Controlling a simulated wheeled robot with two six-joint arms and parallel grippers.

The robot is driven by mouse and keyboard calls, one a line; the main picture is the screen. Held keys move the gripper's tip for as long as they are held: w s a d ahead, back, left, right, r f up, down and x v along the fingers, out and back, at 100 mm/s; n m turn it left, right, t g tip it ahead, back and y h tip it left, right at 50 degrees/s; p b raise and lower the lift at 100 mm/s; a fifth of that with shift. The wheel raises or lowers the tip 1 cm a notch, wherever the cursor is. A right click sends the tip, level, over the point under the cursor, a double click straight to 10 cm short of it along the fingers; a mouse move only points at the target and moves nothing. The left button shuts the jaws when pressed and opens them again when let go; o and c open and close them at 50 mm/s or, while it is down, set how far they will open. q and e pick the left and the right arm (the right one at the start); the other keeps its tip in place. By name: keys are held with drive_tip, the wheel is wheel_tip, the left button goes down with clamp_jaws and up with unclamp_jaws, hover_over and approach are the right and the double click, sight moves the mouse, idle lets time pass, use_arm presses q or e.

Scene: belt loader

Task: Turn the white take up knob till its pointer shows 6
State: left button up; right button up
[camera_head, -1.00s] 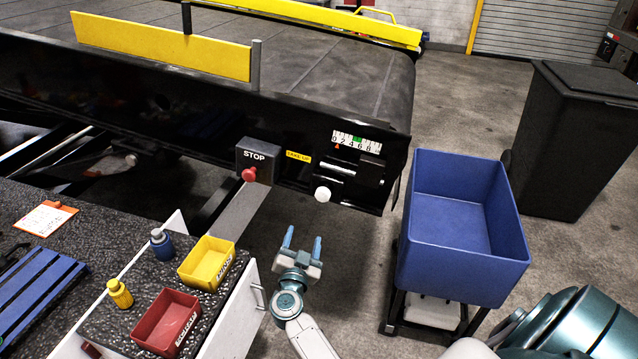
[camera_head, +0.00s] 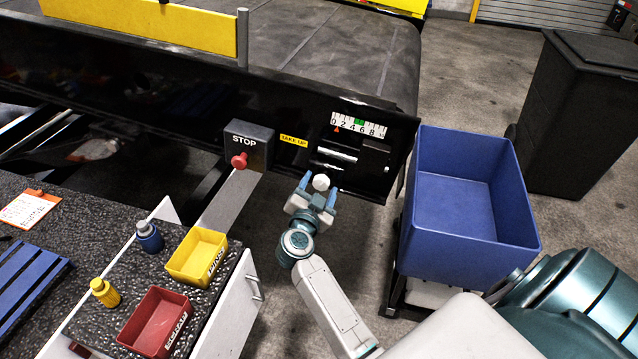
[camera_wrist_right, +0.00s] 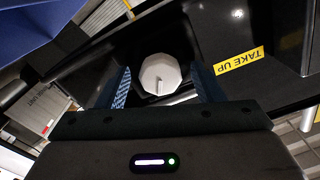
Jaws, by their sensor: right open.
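The white take up knob (camera_head: 321,182) is on the black side panel of the belt loader, below the scale (camera_head: 358,127). The scale's red pointer (camera_head: 337,129) stands near the low end, between 0 and 2; a green mark sits around 4 to 6. My right gripper (camera_head: 319,192) is open at the knob, one blue finger on each side. In the right wrist view the faceted knob (camera_wrist_right: 160,75) lies between the two fingers (camera_wrist_right: 163,88), with gaps on both sides, so it is not gripped. My left gripper is not in view.
A red stop button (camera_head: 240,160) on a dark box is left of the knob. A blue bin (camera_head: 455,250) stands close at the right. A counter (camera_head: 130,262) with yellow and red trays is at the lower left.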

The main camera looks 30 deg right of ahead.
drive_tip(key=shift+r, duration=0.1)
drive_tip(key=c, duration=1)
drive_tip(key=shift+o, duration=0.2)
